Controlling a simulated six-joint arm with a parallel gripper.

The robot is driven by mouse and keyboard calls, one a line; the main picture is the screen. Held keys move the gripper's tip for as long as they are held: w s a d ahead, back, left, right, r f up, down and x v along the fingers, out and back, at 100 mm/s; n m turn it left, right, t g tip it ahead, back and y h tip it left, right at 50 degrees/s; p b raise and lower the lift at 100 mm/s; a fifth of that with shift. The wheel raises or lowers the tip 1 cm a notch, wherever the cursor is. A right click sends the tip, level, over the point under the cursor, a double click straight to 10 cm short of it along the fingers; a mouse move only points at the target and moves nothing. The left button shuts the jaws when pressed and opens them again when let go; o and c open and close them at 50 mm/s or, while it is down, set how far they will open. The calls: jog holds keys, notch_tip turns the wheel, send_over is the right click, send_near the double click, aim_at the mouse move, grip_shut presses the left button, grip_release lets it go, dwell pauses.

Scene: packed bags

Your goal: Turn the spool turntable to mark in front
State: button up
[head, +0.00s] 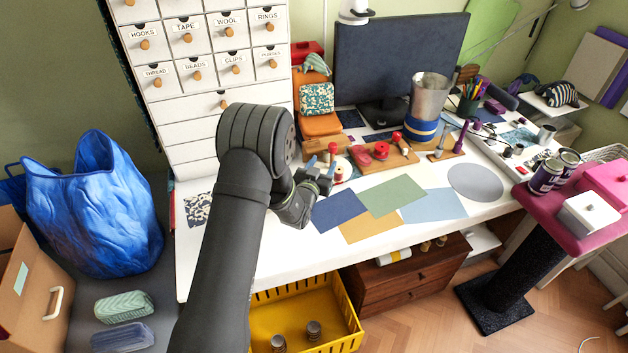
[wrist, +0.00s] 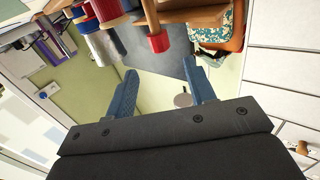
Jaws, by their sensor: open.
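The spool turntable (head: 343,168) looks like a small pale round stand with red spools and wooden pegs, on the white desk beside my gripper, which partly hides it. No mark can be made out on it. My gripper (head: 325,167) is open, its blue fingers at the turntable's left side. In the wrist view, the open fingers of my gripper (wrist: 153,52) spread apart. A red spool on a wooden peg (wrist: 158,42) shows between and beyond them, with more red, blue and white spools (wrist: 105,10) at the top edge. I cannot tell whether a finger touches anything.
A wooden board with red spools (head: 382,155) stands just right of the turntable. Flat coloured sheets (head: 393,195) cover the desk in front. An orange stack with a patterned cushion (head: 317,98) and a monitor (head: 395,60) stand behind. White drawers (head: 200,60) rise at the left.

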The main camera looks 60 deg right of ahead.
aim_at(332, 150)
jog(key=a, duration=0.7)
jog(key=shift+s, duration=0.35)
jog(key=d, duration=0.5)
jog(key=w+d, duration=0.1)
jog(key=d, duration=1.1)
jog(key=shift+w+d, duration=0.1)
jog(key=shift+w, duration=0.25)
jog(key=shift+d, duration=0.1)
jog(key=shift+n+t, duration=0.6)
jog(key=shift+t, duration=0.4)
jog(key=shift+s+a, duration=0.1)
jog(key=shift+a, duration=0.2)
jog(key=v, duration=1.6)
jog(key=shift+w+a+r+g, duration=0.2)
jog(key=shift+a+r+g, duration=0.05)
jog(key=shift+r+g, duration=0.1)
dwell(0.3)
